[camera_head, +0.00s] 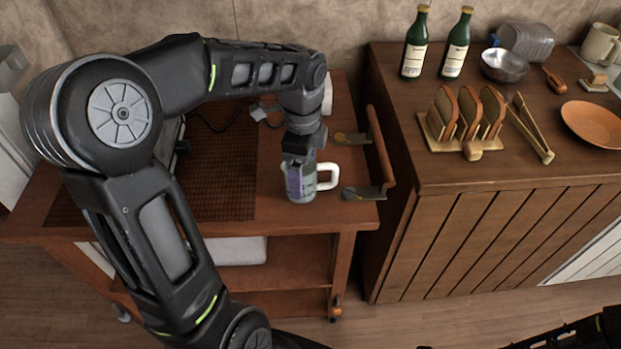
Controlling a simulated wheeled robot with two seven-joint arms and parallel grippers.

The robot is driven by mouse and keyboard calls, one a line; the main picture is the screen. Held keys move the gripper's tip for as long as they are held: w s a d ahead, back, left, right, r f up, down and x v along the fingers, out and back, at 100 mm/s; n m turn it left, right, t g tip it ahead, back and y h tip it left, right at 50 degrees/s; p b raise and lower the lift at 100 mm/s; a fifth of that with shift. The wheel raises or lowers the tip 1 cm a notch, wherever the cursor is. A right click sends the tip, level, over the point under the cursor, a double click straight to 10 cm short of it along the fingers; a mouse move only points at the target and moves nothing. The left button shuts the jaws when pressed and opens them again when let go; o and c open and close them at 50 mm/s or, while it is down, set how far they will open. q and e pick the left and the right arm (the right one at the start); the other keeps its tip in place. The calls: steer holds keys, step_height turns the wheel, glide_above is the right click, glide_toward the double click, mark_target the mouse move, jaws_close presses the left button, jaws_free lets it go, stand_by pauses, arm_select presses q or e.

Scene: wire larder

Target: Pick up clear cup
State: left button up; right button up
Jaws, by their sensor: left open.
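A cup (301,190) with a greyish, see-through-looking body, purple patches and a white handle to the right stands upright near the right front of the wooden cart. It is the likely clear cup. My left gripper (299,166) points down at the cup from above, and its open jaws are at the cup's upper part. The gripper hides part of the rim, and I cannot tell whether a finger touches the cup. My right gripper is out of view; only dark parts of my right arm show at the bottom right.
The cart (270,213) has a handle rail (381,148) just right of the cup. A brown woven mat (215,175) lies left of it. The wooden counter (405,180) at right holds bottles (415,45), a toast rack (462,125), tongs (530,130) and a clear jar (527,41).

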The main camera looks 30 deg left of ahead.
arm_select(q)
step_height(320, 180, down, 5)
steer(key=shift+r, duration=0.2)
steer(key=shift+c, duration=0.3)
steer(key=c, duration=1.4)
steer(key=shift+r, duration=0.15)
steer(key=shift+c, duration=0.2)
step_height(320, 180, up, 10)
steer(key=shift+f, duration=0.2)
stand_by(0.6)
